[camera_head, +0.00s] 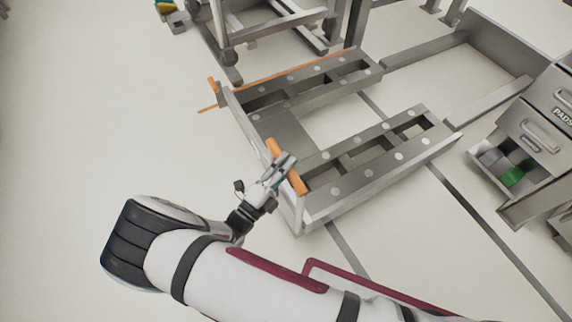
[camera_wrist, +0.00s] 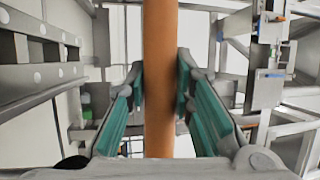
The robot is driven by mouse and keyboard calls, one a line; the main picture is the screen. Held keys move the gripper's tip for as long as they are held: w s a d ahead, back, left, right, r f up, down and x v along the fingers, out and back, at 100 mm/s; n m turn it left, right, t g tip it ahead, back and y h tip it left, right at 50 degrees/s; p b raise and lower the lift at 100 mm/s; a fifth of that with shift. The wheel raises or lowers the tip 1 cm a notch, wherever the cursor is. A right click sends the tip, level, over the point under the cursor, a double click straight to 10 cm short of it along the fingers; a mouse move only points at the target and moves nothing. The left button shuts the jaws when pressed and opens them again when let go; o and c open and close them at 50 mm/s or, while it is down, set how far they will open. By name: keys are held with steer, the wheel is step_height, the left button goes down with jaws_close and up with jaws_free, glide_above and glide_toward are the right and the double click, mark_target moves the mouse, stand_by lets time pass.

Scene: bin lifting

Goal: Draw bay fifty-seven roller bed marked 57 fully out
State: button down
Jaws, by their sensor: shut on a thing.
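The roller bed (camera_head: 360,171) is a low grey metal frame with two roller rails and a pale front plate (camera_head: 250,135), lying out over the floor in the head view. Two orange handles stand at its front corners, a far one (camera_head: 213,87) and a near one (camera_head: 296,182). My gripper (camera_head: 282,167) is shut on the near handle. In the wrist view the orange handle (camera_wrist: 160,40) runs upright between the green-padded fingers. The number 57 is not legible in either view.
Fixed floor channels (camera_head: 425,51) continue behind the bed at the right. A grey drawer cabinet (camera_head: 545,125) with an open drawer holding a green block (camera_head: 512,177) stands at the far right. A wheeled metal frame (camera_head: 228,56) stands behind. The floor (camera_head: 80,130) at the left is clear.

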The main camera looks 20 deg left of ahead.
steer(key=shift+s+a+f, duration=0.1)
steer(key=shift+s+a, duration=0.1)
steer(key=shift+a, duration=0.05)
steer(key=c, duration=1.4)
jaws_free()
steer(key=shift+o, duration=0.2)
